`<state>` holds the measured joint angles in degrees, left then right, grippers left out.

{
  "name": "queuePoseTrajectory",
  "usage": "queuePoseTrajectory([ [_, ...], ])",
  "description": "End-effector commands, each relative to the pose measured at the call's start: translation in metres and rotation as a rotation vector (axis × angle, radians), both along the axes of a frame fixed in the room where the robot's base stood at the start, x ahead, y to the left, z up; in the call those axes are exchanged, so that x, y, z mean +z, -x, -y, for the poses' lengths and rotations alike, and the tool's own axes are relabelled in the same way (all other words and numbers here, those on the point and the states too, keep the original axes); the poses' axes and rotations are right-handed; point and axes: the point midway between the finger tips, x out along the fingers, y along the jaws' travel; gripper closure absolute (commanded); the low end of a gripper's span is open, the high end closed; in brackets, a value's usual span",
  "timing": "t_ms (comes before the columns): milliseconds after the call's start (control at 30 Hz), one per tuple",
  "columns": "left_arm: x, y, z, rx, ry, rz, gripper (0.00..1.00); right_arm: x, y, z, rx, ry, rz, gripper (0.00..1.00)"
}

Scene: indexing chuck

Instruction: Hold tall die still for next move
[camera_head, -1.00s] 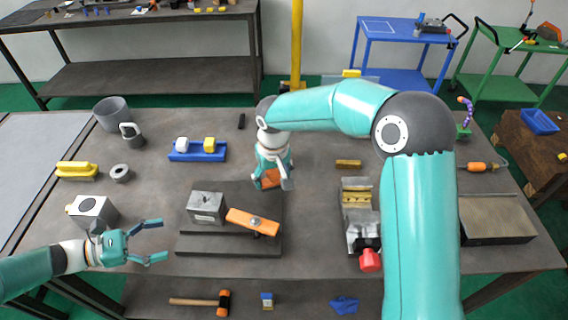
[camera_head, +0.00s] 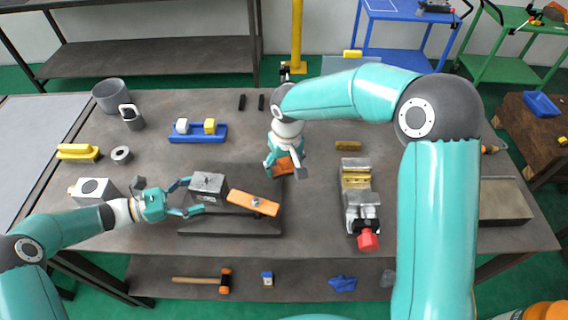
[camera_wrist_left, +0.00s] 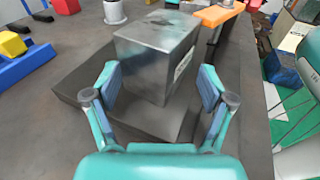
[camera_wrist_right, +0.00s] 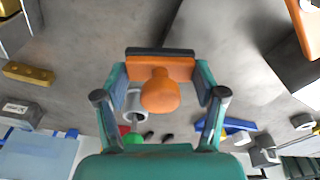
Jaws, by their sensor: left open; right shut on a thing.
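The tall die appears to be the grey metal block (camera_head: 208,187) standing upright on a dark stepped base (camera_head: 228,225) in the head view. An orange clamp bar (camera_head: 240,198) lies just right of it. My left gripper (camera_head: 192,196) is open, with its fingers reaching toward the block's near left side. In the left wrist view the block (camera_wrist_left: 150,65) stands ahead between the spread fingers, with a gap visible on each side. My right gripper (camera_head: 284,160) is shut on an orange piece with a rounded knob and a dark edge (camera_wrist_right: 160,95), near the base's back right corner.
A blue holder (camera_head: 198,138) with a white and a yellow block stands behind. A white box (camera_head: 92,190) is at left. A vise with a red knob (camera_head: 367,240) stands at right. A hammer (camera_head: 205,281) lies on the lower shelf.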

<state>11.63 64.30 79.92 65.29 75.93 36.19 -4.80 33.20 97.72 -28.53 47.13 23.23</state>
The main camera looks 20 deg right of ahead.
Motion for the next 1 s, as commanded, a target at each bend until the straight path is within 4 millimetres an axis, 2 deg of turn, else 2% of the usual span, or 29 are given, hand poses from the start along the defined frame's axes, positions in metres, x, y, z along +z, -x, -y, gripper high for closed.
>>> queuePoseTrajectory([
  [100,-0.005,0.001,0.015,-0.005,0.000,-0.001,0.19,-0.007,0.000,0.000,0.000,0.000,-0.001,0.58],
  [300,-0.005,0.001,0.026,-0.003,-0.001,-0.001,0.19,-0.009,0.000,0.000,0.000,0.000,0.000,0.58],
  [667,-0.005,0.001,0.027,-0.002,-0.001,-0.002,0.20,-0.009,0.000,-0.001,0.001,0.000,0.000,0.58],
  [833,-0.004,0.001,0.027,-0.002,-0.001,-0.002,0.48,-0.009,0.000,-0.001,0.002,0.000,0.000,0.58],
  [1000,-0.005,0.001,0.027,-0.002,-0.001,-0.002,0.61,-0.009,0.000,-0.001,0.002,0.000,0.000,0.58],
])
